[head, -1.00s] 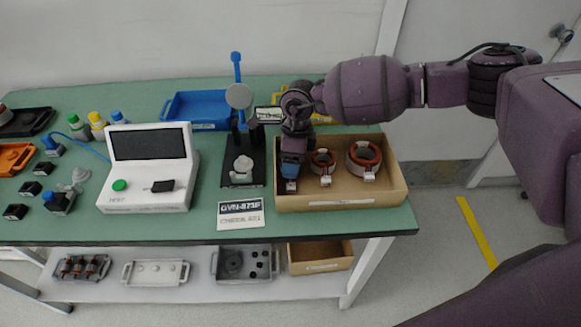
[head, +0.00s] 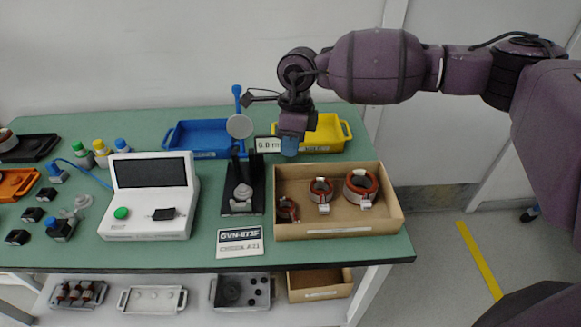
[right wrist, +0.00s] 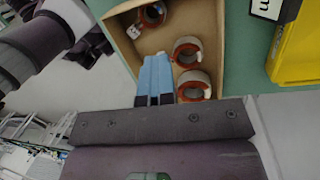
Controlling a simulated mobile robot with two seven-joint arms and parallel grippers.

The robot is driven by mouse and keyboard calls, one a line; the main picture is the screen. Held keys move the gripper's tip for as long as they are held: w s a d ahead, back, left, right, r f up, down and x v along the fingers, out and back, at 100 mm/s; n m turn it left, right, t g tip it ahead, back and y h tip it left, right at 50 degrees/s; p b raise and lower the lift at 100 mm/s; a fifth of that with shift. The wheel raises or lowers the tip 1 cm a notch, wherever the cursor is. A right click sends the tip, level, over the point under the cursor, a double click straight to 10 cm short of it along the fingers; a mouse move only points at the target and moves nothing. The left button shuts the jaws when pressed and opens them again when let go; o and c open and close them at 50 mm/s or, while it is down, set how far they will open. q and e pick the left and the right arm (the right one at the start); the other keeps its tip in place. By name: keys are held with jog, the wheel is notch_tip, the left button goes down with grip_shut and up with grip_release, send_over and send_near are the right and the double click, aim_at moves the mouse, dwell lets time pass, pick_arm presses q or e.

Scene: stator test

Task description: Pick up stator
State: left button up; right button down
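Three ring-shaped stators with copper-red windings lie in an open cardboard box: a small one (head: 287,209) at the left, a middle one (head: 321,190) and a larger one (head: 361,187) at the right. All three also show in the right wrist view, the closest one (right wrist: 193,86) beside the fingers. My left gripper is out of view.
The cardboard box (head: 335,230) stands at the table's right end. Behind it is a yellow tray (head: 338,130); a blue tray (head: 200,137) is further left. A black stand (head: 242,185) and a white tester (head: 150,195) stand left of the box.

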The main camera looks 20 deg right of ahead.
notch_tip(320, 180, up, 6)
jog(key=shift+f, duration=0.1)
dwell(0.4)
jog(key=shift+c, duration=1.9)
grip_release()
